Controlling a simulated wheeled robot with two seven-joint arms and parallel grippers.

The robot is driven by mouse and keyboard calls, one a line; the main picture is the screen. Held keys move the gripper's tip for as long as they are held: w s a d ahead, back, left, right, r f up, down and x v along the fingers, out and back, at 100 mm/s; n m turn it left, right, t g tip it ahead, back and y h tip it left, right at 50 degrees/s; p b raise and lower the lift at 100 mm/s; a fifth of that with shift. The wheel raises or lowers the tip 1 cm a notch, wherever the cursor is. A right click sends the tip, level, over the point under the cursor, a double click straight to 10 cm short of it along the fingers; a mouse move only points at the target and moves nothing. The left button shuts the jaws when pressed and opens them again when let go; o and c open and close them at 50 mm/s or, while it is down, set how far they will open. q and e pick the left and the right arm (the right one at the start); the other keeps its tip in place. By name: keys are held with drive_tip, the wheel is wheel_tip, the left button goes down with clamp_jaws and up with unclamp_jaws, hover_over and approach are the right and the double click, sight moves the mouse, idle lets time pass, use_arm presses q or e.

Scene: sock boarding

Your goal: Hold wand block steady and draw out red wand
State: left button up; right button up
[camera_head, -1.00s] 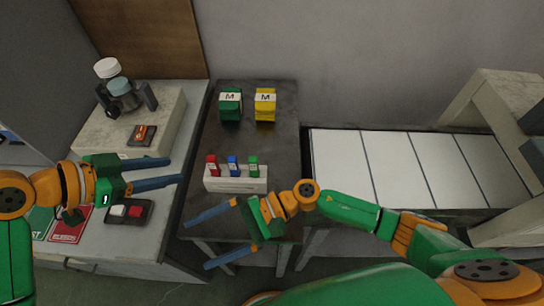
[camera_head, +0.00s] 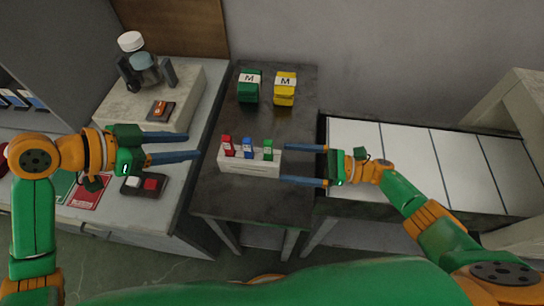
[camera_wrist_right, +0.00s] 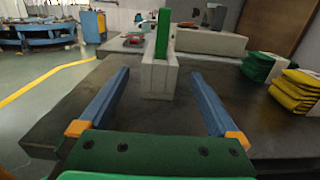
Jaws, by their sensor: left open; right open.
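The white wand block (camera_head: 249,163) stands on the dark table and holds three wands in a row. The red wand (camera_head: 228,146) is at its left end, the blue wand (camera_head: 247,149) in the middle, the green wand (camera_head: 268,150) at its right end. My right gripper (camera_head: 287,164) is open, its fingertips at the block's right end. In the right wrist view the block (camera_wrist_right: 159,78) and green wand (camera_wrist_right: 164,34) stand ahead, between the open fingers. My left gripper (camera_head: 195,146) is open and empty, left of the block, its fingers pointing at the red wand's side.
A side counter at left bears a button box (camera_head: 144,184) and a bottle device (camera_head: 143,66). A white panelled conveyor (camera_head: 405,158) lies at right.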

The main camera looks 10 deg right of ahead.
sight(270, 160)
drive_tip(key=x, duration=0.6)
drive_tip(key=shift+d, duration=0.1)
clamp_jaws()
idle(0.4)
